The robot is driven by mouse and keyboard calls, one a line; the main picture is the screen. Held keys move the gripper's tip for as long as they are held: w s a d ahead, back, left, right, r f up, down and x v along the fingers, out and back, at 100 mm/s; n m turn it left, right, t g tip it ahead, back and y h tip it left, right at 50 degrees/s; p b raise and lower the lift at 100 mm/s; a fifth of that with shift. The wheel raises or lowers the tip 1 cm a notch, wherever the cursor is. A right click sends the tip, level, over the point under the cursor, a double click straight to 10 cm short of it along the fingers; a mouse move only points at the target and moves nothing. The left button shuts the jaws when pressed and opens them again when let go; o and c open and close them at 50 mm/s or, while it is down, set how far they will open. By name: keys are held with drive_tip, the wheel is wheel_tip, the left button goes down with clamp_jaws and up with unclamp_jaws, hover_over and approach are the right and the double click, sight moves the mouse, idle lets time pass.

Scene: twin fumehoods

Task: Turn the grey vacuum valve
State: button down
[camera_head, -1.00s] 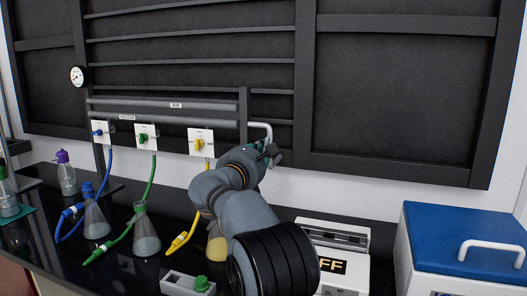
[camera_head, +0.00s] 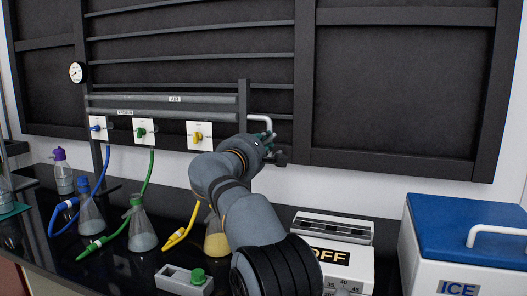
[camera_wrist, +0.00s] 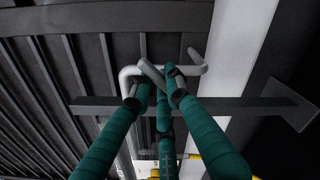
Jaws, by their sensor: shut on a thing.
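The grey vacuum valve shows in the wrist view as a thin grey handle (camera_wrist: 153,73) beside a bent pale grey pipe. My gripper (camera_wrist: 156,84) has three green fingers, and their dark tips close in around this handle. In the head view my gripper (camera_head: 268,143) is at the right end of the grey rail, just below the bent pale pipe (camera_head: 262,119). My arm and fingers hide the valve itself there. How far the handle is turned cannot be told.
Blue (camera_head: 97,128), green (camera_head: 143,131) and yellow (camera_head: 199,136) valves sit left on white plates. Flasks with hoses stand below. A balance-like white device marked OFF (camera_head: 331,256) and a blue-lidded ice box (camera_head: 468,240) stand right. The dark panel at upper right is clear.

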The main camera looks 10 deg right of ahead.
drive_tip(key=m+b, duration=0.2)
drive_tip(key=m, duration=0.2)
drive_tip(key=shift+f+m+b, duration=0.1)
drive_tip(key=shift+m+b, duration=0.2)
drive_tip(key=shift+d+m+b, duration=0.1)
drive_tip(key=shift+m+b, duration=0.75)
drive_tip(key=shift+m, duration=1.15)
drive_tip(key=c, duration=1.7)
unclamp_jaws()
drive_tip(key=shift+o, duration=0.2)
drive_tip(key=shift+s, duration=0.1)
drive_tip(key=v, duration=1.2)
drive_tip(key=shift+d, duration=0.15)
